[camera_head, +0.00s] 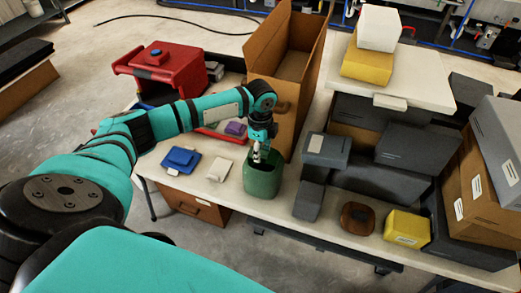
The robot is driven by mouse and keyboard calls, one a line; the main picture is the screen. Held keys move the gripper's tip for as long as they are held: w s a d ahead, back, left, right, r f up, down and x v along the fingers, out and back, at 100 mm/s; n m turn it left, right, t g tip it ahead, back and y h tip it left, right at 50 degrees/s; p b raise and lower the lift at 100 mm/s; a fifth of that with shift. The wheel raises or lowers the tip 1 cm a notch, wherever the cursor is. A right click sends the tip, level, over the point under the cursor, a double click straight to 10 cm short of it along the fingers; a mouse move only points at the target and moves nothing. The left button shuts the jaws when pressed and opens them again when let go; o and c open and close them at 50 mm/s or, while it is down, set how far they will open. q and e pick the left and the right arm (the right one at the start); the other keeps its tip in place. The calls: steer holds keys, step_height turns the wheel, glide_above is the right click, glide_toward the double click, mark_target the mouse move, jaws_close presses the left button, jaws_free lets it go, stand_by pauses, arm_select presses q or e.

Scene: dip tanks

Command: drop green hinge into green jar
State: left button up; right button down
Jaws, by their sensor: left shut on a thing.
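The green jar (262,184) stands on the white table near its front edge, left of the grey boxes. My left gripper (258,155) points down at the jar's open mouth, with its fingertips at about the rim. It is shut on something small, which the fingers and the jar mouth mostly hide. I cannot make out its shape, and no green hinge shows elsewhere on the table. My right gripper is not in view.
A blue hinge-like piece (181,160), a white piece (219,170) and a purple piece (235,128) lie left of the jar. A tall open cardboard box (300,90) stands close behind it. Grey boxes (308,200) and a yellow box (407,228) crowd the right.

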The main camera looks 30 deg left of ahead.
arm_select(q)
steer(key=o, duration=0.9)
steer(key=shift+c, duration=0.2)
steer(key=o, duration=0.4)
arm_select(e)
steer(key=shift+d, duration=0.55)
arm_select(q)
step_height(320, 180, up, 12)
steer(key=shift+r, duration=0.1)
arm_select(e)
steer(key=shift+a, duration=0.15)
